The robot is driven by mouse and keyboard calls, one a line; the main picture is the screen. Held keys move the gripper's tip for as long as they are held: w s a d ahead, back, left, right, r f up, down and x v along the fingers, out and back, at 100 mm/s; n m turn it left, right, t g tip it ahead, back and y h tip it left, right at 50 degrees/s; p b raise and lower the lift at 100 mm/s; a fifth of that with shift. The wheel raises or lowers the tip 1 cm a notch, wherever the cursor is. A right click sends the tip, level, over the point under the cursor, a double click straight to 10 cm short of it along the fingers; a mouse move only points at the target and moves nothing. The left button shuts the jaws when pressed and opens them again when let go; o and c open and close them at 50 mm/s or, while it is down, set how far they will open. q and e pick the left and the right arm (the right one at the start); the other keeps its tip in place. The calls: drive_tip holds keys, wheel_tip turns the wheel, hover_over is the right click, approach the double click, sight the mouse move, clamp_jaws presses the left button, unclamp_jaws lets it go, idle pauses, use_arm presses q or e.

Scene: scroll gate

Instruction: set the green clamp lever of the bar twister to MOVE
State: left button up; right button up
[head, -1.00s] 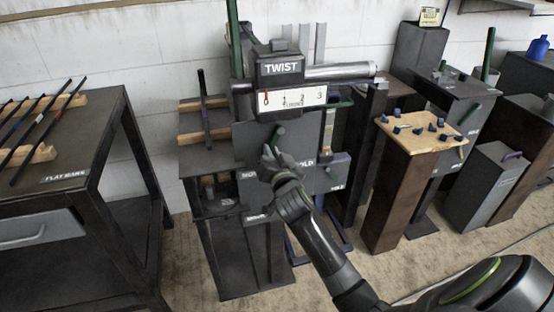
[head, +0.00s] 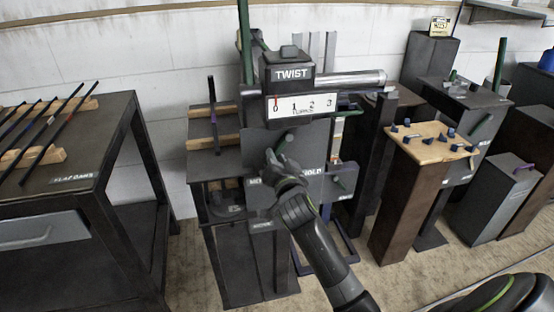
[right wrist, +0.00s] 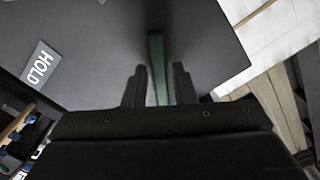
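The bar twister's grey panel (head: 317,150) stands upright at the middle of the head view, under the TWIST box (head: 291,74). The green clamp lever (head: 288,139) sticks out from the panel, its lower part hidden by my right gripper (head: 271,158). In the right wrist view the green lever (right wrist: 157,68) runs upright between the two fingertips of the right gripper (right wrist: 159,88), with a gap on both sides. That gripper is open. The HOLD label (head: 312,171) is right of the gripper; the label on the left is partly covered by it. My left gripper is out of view.
A dial strip (head: 300,106) with its red pointer at 0 sits above the panel. A bar table (head: 75,180) stands left, a wooden-topped stand (head: 425,150) right.

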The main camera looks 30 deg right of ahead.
drive_tip(key=shift+o, duration=1)
drive_tip(key=shift+s, duration=0.15)
drive_tip(key=v, duration=1.7)
drive_tip(key=shift+p, duration=0.3)
